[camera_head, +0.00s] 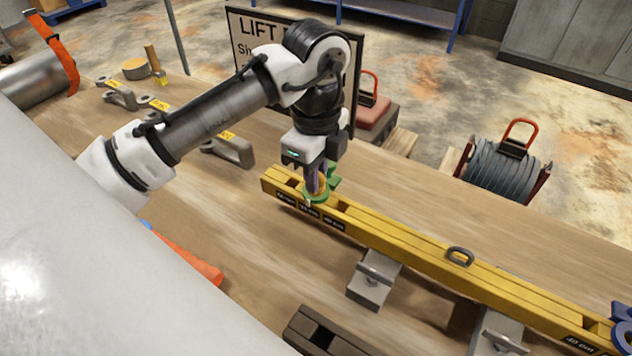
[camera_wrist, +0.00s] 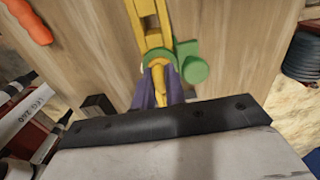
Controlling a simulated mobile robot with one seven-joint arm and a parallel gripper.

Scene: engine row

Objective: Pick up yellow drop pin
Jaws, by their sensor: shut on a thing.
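My gripper (camera_head: 315,187) points down over the left end of a yellow lifting beam (camera_head: 400,238). Its purple fingers (camera_wrist: 161,86) are shut on a slim yellow piece (camera_wrist: 160,70), which looks like the yellow drop pin. A green ring (camera_wrist: 155,57) sits around the lower part of that piece, with a green knob (camera_wrist: 193,69) beside it. In the head view the fingers and the green collar (camera_head: 319,194) hide most of the pin. I cannot tell whether the pin is still seated in the beam.
Grey blocks (camera_head: 372,279) stand under the beam. A dark ring (camera_head: 460,255) is on its top and a blue-purple shackle (camera_head: 622,328) at its right end. A sign (camera_head: 250,28) stands behind my arm. Grey metal parts (camera_head: 232,148) lie on the bench to the left.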

